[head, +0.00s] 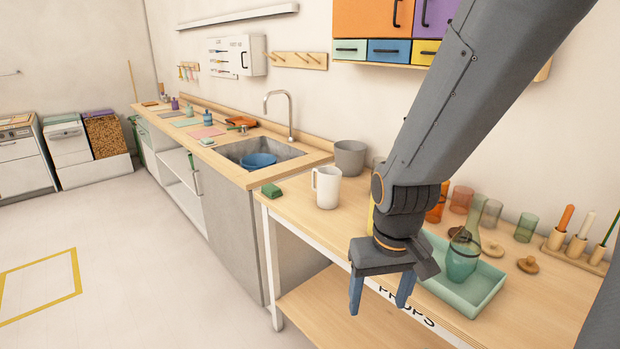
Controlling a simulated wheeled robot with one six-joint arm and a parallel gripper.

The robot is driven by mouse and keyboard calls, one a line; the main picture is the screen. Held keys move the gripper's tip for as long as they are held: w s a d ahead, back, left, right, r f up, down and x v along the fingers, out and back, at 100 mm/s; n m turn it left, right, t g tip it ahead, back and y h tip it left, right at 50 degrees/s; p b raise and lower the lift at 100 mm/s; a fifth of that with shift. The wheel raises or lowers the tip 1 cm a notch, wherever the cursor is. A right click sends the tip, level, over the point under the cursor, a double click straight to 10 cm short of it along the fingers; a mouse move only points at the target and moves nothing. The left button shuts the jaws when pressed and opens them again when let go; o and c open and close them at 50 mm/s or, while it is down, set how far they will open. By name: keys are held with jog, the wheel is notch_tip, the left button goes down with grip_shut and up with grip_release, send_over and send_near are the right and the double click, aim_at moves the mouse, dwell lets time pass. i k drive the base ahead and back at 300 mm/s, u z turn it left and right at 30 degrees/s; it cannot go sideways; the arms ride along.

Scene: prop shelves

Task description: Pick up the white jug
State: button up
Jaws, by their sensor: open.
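The white jug (327,187) stands upright on the wooden prop table (290,212), near its left end. Its handle faces left. My gripper (380,294) hangs in front of the table's front edge, to the right of the jug and lower in the picture. Its two blue fingers point down and are apart, with nothing seen between them. The gripper and the jug are clearly apart.
A mint tray (481,292) holds a green glass carafe (463,257). A sink (258,150) with a blue bowl adjoins at left.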

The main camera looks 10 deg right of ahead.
aim_at(328, 177)
jog(key=u, duration=2.2)
jog(key=i, duration=1.25)
jog(key=z, duration=2.9)
jog(key=i, duration=0.5)
